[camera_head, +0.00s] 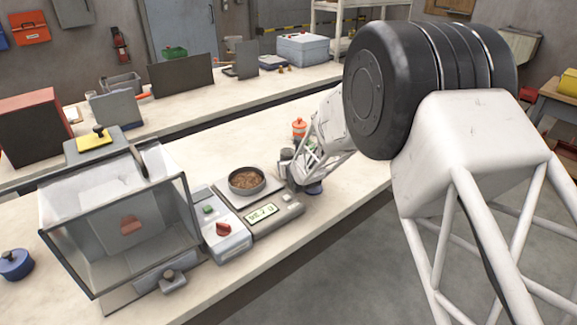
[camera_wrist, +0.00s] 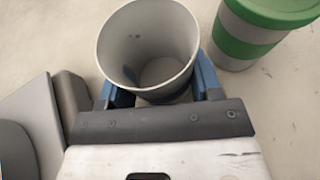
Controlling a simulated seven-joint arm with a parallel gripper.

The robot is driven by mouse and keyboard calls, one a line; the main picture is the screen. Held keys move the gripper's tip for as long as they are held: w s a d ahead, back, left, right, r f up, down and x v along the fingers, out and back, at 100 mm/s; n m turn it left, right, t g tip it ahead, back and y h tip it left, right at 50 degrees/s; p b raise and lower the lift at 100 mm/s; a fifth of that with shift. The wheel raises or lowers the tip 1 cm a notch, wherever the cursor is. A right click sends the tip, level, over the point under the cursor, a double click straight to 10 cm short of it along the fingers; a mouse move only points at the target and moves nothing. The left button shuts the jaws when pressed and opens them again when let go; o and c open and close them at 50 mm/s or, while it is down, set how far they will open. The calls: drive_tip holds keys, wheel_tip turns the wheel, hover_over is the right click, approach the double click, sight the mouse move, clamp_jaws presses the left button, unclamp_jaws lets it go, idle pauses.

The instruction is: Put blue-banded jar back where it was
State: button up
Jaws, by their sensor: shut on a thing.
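In the wrist view an open, lidless grey jar (camera_wrist: 150,42) stands between the blue fingers of my gripper (camera_wrist: 160,88). The gripper is shut on it. The jar's inside looks empty, and its outer band is mostly hidden by the fingers. In the head view my gripper (camera_head: 290,168) is low over the bench, just right of the scale, and the jar is hard to make out there. A small dark blue object (camera_head: 314,188) shows beside the gripper; I cannot tell whether it is a lid or part of a jar. A green-banded, green-lidded jar (camera_wrist: 255,35) stands close right in the wrist view.
The scale (camera_head: 262,212) bears a round pan of brown pellets (camera_head: 246,181). Left of it are a control box (camera_head: 222,232) and a clear-walled cabinet (camera_head: 70,248). An orange-lidded jar (camera_head: 299,128) stands behind my gripper. A blue-lidded pot (camera_head: 15,263) is at far left.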

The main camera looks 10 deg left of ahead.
drive_tip(key=shift+f, duration=0.25)
drive_tip(key=o, duration=1.2)
drive_tip(key=shift+c, duration=0.2)
drive_tip(key=shift+r, duration=0.1)
drive_tip(key=shift+s+d+r, duration=0.15)
drive_tip(key=shift+s+r, duration=0.05)
drive_tip(key=shift+s, duration=0.15)
drive_tip(key=shift+v, duration=5.55)
